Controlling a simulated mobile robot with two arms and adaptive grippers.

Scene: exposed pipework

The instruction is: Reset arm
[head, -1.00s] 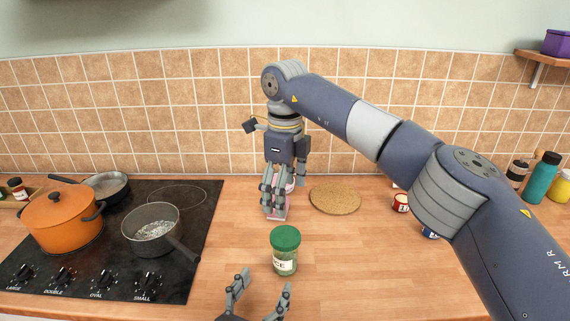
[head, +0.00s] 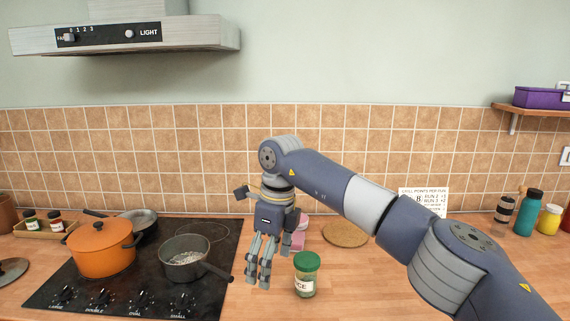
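My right arm comes in from the right and bends down at its wrist. My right gripper (head: 262,283) hangs pointing down over the counter, between the stove and the green-lidded jar (head: 305,274). Its fingers are apart, and I see nothing held between them. A pink object (head: 299,238) stands just behind and to the right of this gripper, partly hidden by it. My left gripper is not in view.
The stove (head: 62,283) holds an orange pot (head: 101,252), a saucepan (head: 184,262) and a frying pan. A round cork mat (head: 345,234) lies behind the jar. Bottles (head: 527,212) stand at the right. A range hood (head: 125,36) hangs above left.

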